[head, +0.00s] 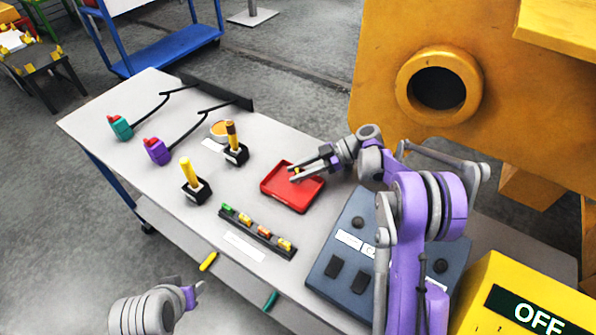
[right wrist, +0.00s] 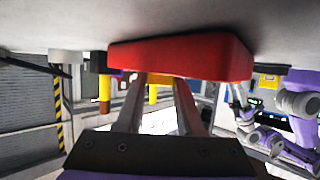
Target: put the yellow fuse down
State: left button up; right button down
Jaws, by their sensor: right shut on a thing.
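My right gripper (head: 297,174) is over the red tray (head: 307,202) on the bench and is shut on the yellow fuse (head: 297,170). Only a small part of the fuse shows between the fingertips. In the right wrist view the picture is upside down. There the fuse (right wrist: 160,79) sits between the fingertips (right wrist: 158,84), right by the red tray (right wrist: 180,57). I cannot tell whether the fuse touches the tray floor.
A black strip (head: 262,236) with several coloured fuses lies left of the tray. A dark control box (head: 345,262) is to the right. A big yellow casting (head: 380,75) rises behind.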

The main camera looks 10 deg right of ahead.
jog(key=c, duration=0.5)
grip_release()
jog(key=shift+c, duration=0.2)
jog(key=v, duration=1.2)
jog(key=shift+r, duration=0.1)
